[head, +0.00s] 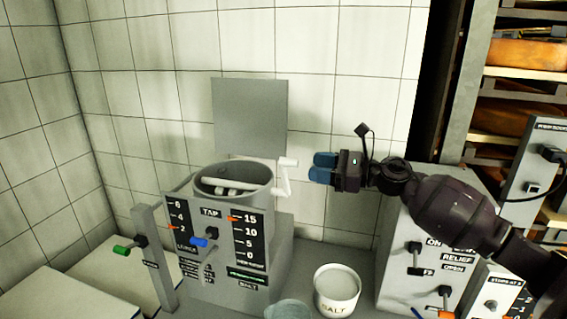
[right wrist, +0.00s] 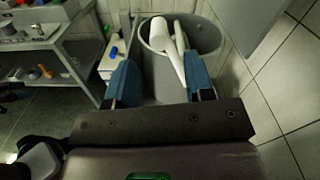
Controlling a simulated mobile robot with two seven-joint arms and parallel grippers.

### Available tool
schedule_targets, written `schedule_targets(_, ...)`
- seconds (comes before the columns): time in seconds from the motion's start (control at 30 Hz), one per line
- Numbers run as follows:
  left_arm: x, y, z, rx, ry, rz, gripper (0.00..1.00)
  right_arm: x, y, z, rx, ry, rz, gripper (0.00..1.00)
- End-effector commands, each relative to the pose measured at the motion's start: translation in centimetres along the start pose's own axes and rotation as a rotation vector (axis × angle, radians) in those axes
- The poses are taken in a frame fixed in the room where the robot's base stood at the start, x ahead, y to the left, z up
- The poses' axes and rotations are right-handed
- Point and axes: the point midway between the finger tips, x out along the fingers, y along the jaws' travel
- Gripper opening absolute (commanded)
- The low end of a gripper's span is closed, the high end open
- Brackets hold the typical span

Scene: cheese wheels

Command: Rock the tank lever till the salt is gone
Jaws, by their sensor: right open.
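The grey round tank (head: 205,186) stands behind a gauge panel, with pale bars inside its open top. A white crank lever (head: 284,178) sticks out at its right rim. Salt inside the tank cannot be made out. My left gripper is not in view.
The gauge panel (head: 210,231) carries a blue tap handle (head: 199,242) and orange pointers near 2 and 15. A white salt tub (head: 337,289) stands in front right. A grey control box (head: 396,262) stands below my right arm.

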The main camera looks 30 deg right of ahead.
Motion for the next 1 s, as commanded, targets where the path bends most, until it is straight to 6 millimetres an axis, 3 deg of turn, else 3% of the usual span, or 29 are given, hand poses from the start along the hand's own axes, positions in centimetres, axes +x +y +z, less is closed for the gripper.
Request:
schedule_targets(0.3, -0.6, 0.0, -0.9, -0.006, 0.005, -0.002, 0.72, 5.0, 0.0, 0.3, -0.004, -0.003, 0.001, 0.48)
schedule_targets(0.5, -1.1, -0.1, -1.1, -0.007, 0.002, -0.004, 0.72, 7.2, 0.0, 0.2, -0.002, -0.003, 0.001, 0.48)
schedule_targets(1.0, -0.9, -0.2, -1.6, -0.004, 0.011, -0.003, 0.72, 8.3, 0.0, 0.1, -0.002, 0.000, 0.000, 0.47)
